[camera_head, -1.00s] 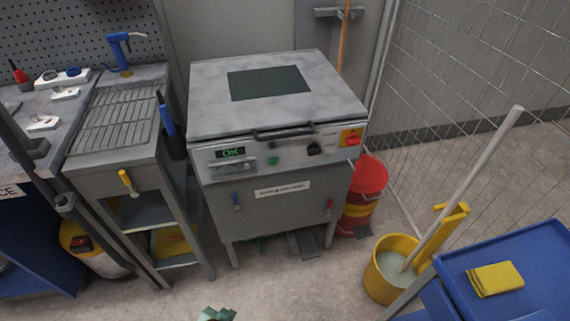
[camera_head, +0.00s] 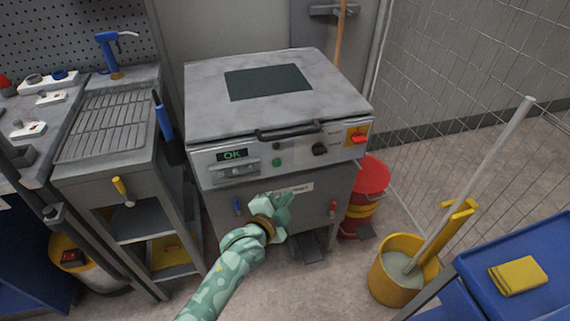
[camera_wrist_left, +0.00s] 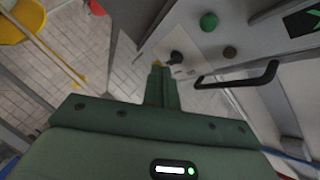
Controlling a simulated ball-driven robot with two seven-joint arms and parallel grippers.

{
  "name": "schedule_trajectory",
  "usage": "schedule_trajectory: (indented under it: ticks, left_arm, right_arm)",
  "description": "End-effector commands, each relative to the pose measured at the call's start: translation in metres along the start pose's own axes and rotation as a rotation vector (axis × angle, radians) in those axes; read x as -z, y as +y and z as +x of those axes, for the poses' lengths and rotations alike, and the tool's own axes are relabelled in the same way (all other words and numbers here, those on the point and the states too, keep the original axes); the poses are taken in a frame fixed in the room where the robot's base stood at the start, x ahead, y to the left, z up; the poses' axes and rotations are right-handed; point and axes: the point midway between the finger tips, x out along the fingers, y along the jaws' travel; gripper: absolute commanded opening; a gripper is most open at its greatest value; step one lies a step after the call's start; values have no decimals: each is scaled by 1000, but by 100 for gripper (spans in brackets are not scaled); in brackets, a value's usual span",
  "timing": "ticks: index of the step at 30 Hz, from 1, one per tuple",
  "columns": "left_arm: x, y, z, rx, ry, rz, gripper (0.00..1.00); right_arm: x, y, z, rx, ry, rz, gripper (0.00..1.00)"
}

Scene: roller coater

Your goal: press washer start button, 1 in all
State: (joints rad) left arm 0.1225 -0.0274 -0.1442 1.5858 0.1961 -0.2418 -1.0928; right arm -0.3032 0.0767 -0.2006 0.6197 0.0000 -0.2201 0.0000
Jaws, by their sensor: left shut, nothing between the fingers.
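The washer (camera_head: 280,95) stands in the middle of the head view, a grey box with a closed lid. Its front panel has an "OK" display (camera_head: 233,155), a green button (camera_head: 276,162), a small dark button above that, and a black knob (camera_head: 320,149). My left gripper (camera_head: 288,199) is shut and empty, in front of the washer's lower front, below the green button in the picture. In the left wrist view its closed fingers (camera_wrist_left: 157,72) point past the panel's edge. There the green button (camera_wrist_left: 209,21) is above and right of the fingertips, apart from them. My right gripper is not in view.
A bar handle (camera_head: 290,132) juts out above the panel. A bench with a grate (camera_head: 105,125) stands left. A red bucket (camera_head: 370,175), yellow mop bucket (camera_head: 393,291) and blue cart (camera_head: 530,258) stand right.

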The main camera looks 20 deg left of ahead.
Motion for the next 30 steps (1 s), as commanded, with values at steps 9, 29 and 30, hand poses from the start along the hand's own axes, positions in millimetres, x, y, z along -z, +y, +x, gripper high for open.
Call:
schedule_trajectory:
  ticks: [9,29,30]
  left_arm:
    - [0,1,0,-2,-1,34,0]
    - [-35,-29,46,-3,-2,35,0]
    - [-36,-33,49,-3,-1,35,0]
  right_arm:
    - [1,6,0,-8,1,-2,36]
    - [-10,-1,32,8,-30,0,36]
    - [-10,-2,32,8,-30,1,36]
